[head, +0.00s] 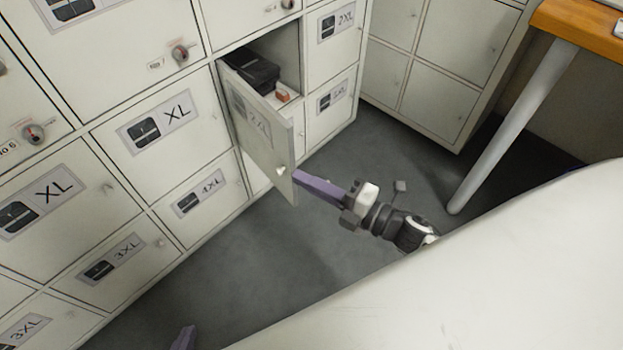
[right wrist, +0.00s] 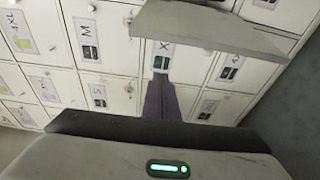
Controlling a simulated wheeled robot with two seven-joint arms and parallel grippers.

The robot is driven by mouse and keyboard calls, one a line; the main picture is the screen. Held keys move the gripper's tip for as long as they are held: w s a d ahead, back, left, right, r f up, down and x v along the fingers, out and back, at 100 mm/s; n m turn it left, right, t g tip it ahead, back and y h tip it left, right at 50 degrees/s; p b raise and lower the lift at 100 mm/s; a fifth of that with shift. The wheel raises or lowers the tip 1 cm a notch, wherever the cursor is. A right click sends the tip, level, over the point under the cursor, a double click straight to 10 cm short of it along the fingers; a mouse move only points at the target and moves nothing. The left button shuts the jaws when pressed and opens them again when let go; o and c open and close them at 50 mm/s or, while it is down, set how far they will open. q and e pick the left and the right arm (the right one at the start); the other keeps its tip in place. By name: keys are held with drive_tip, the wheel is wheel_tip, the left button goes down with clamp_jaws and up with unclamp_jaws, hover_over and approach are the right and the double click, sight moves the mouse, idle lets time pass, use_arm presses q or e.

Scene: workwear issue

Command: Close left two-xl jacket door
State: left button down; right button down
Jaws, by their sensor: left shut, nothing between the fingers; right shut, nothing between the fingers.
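The left 2XL door (head: 262,140) stands open in the head view, swung out from its compartment, with a faint 2XL label on the face towards me. My right gripper (head: 298,180) is shut and empty, its purple fingers at the door's free edge near the small knob; I cannot tell whether they touch it. In the right wrist view the purple fingers (right wrist: 165,100) point at the lockers, below a grey panel (right wrist: 210,30) that looks like the open door. My left gripper (head: 185,338) shows only as a purple tip at the bottom edge.
The open compartment holds a black folded item (head: 252,70) and a small orange box (head: 283,96). Closed locker doors (head: 170,120) surround it. An orange-topped table (head: 580,22) stands at upper right.

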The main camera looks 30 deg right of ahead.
sight(294, 158)
drive_tip(key=w, duration=0.4)
drive_tip(key=w+a, duration=0.1)
drive_tip(key=w, duration=0.1)
drive_tip(key=shift+w, duration=0.4)
drive_tip(key=shift+w+d, duration=0.1)
drive_tip(key=shift+d, duration=0.55)
drive_tip(key=shift+b, duration=0.3)
